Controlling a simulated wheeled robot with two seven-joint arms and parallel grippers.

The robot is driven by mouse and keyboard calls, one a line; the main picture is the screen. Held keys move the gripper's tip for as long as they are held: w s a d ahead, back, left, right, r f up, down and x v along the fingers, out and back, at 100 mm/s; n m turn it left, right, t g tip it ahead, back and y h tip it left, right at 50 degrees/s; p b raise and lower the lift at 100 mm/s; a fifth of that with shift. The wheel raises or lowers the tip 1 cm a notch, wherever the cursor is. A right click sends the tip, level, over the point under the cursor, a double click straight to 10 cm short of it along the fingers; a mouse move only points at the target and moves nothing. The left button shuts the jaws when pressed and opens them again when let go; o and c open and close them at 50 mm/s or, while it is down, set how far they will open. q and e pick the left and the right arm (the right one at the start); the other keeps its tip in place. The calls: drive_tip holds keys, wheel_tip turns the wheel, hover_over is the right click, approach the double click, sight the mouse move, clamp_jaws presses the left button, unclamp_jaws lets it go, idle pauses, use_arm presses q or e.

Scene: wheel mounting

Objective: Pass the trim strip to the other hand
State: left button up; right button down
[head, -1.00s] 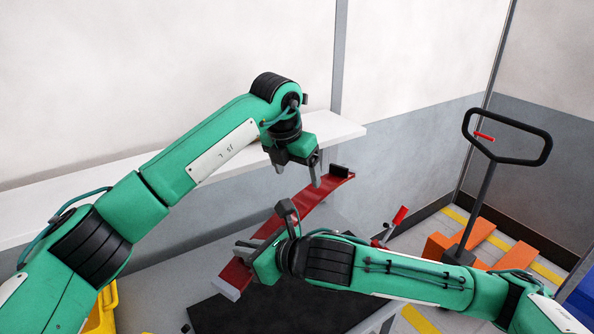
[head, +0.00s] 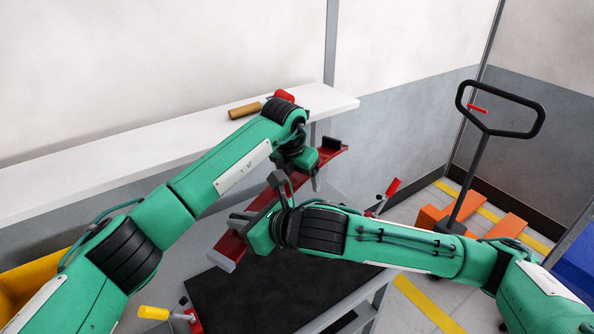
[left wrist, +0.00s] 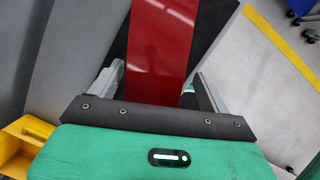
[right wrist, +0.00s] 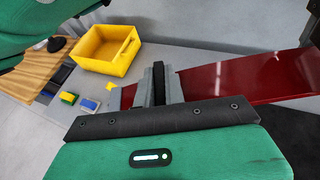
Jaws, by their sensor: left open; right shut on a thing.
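The trim strip is a long red bar (head: 262,201) held slanted above the dark mat in the head view. My right gripper (head: 257,205) is shut on it near its lower-left end. In the right wrist view the strip (right wrist: 245,80) runs off to the right from the fingers (right wrist: 158,88). My left gripper (head: 302,172) is open at the strip's upper-right part. In the left wrist view the strip (left wrist: 160,50) lies between its two spread fingers (left wrist: 160,85), with a gap visible on the right. Its grip area is partly hidden in the head view.
A white shelf (head: 100,185) runs along the wall behind my left arm, with a wooden-handled tool (head: 245,110) on it. Below are a cart with a black mat (head: 270,300) and a red-handled lever (head: 392,187). A yellow bin (right wrist: 88,62) and a pallet jack (head: 482,150) stand around.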

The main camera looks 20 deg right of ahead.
use_arm(q)
drive_tip(key=c, duration=1.3)
use_arm(e)
drive_tip(key=c, duration=1.4)
unclamp_jaws()
